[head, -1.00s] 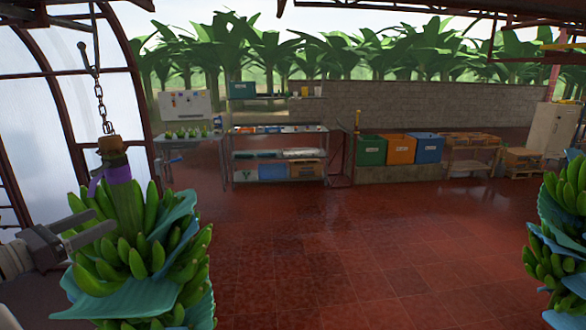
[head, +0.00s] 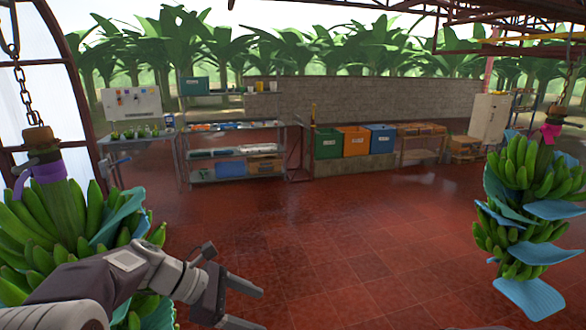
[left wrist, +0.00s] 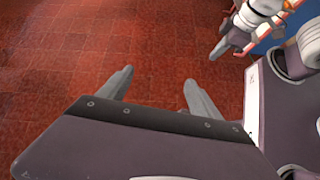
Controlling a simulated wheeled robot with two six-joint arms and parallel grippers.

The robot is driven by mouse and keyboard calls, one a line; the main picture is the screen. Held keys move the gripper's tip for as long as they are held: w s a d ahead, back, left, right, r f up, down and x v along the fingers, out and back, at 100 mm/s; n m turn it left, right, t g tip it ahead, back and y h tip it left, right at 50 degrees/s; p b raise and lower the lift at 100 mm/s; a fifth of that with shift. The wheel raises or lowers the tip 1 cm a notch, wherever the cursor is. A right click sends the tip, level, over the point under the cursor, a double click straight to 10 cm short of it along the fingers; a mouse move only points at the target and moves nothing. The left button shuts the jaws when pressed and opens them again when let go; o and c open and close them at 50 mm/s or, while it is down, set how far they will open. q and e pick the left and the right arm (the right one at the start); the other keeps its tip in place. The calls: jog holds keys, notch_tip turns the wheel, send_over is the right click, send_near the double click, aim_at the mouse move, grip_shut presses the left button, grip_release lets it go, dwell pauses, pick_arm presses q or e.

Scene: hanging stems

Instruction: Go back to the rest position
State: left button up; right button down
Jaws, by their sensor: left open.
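My left gripper (head: 258,307) is in front of me at the lower middle of the head view, with its fingers apart and empty. In the left wrist view its two fingers (left wrist: 158,78) stand apart over bare red floor. A hanging banana bunch (head: 55,225) with a purple band (head: 48,172) is at the left, partly behind my left arm. My right gripper (left wrist: 222,48) seems to show at the upper right of the left wrist view, too small to tell its jaws.
Another bunch (head: 520,205) with blue sheets and a pink ribbon hangs at the right. Shelves (head: 232,150), a green bin (head: 327,143), an orange bin (head: 355,141) and a blue bin (head: 382,139) stand at the back. The red tiled floor (head: 350,250) between the bunches is clear.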

pick_arm(q)
jog(key=s+f+m+g+y, duration=0.3)
jog(key=s+f+m+y, duration=0.3)
jog(key=s+f, duration=0.6)
jog(key=s+a+f+m+t+y, duration=0.1)
jog(key=s+a+f+m+y, duration=0.1)
jog(key=a+f+m, duration=0.4)
jog(key=a+m+y, duration=0.1)
jog(key=a+m, duration=0.2)
jog(key=m, duration=0.4)
jog(key=shift+f+t+y+b, duration=0.2)
jog(key=shift+t+y+b, duration=0.1)
jog(key=shift+t, duration=0.1)
jog(key=shift+s, duration=0.15)
jog(key=shift+a, duration=0.1)
